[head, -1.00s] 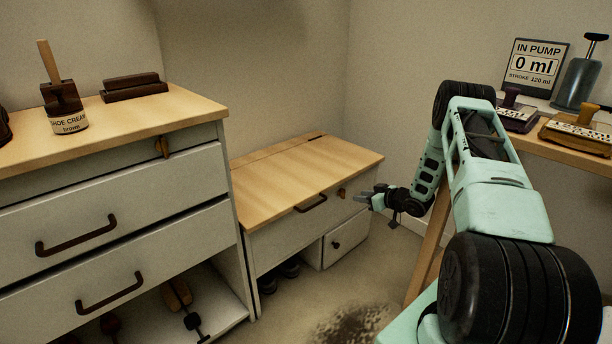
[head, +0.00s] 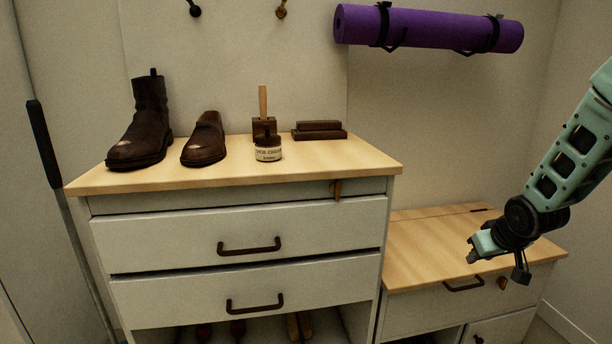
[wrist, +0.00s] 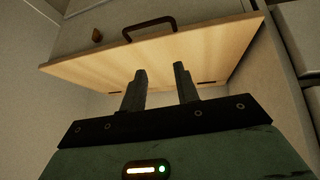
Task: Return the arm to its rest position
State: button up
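My gripper (head: 474,252) is at the right in the head view, in front of the low wooden-topped bench (head: 425,246). My mint-green arm comes in from the right edge above it. In the wrist view, the two dark fingers of my gripper (wrist: 160,82) stand apart with nothing between them, and the bench top (wrist: 215,58) with its dark handle shows beyond them.
A taller drawer cabinet (head: 240,236) stands left of the bench. On it are a brown boot (head: 146,125), a brown shoe (head: 205,142), a shoe cream jar (head: 268,149) and dark stacked blocks (head: 319,131). A purple rolled mat (head: 430,28) hangs on the wall.

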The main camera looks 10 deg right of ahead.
jog(key=s+a+r+n+g+y, duration=0.1)
jog(key=s+a+r+n+g, duration=0.25)
jog(key=s+a, duration=1.2)
jog(key=s+a+r+n+g+y, duration=0.1)
jog(key=s+a+r+n+g, duration=0.25)
jog(key=s+a, duration=1.2)
notch_tip(320, 180, up, 35)
jog(key=a+p, duration=0.1)
jog(key=p, duration=3.4)
jog(key=shift+w+a+n, duration=0.15)
jog(key=shift+a+n, duration=0.15)
jog(key=shift+a, duration=0.05)
